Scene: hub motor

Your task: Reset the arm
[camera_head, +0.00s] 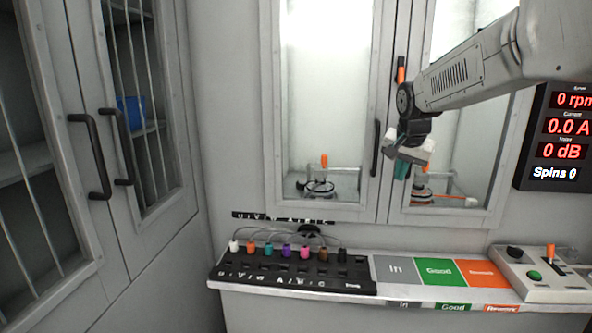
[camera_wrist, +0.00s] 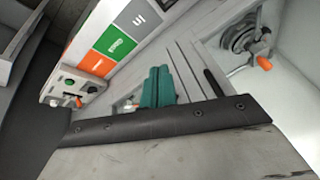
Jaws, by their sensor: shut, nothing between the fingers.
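My arm reaches in from the upper right in the head view. My gripper (camera_head: 402,170) hangs at its end, in front of the right glass door of the test cabinet and above the bench. In the wrist view my gripper's teal fingers (camera_wrist: 158,86) are together, with nothing between them. No object is held.
Below lies a black plug panel (camera_head: 290,274) with several coloured plugs. Beside it are grey, green and orange areas (camera_head: 440,271) and a control box (camera_head: 545,275). A readout display (camera_head: 562,140) hangs at right. Barred cabinets with a blue bin (camera_head: 131,112) stand at left.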

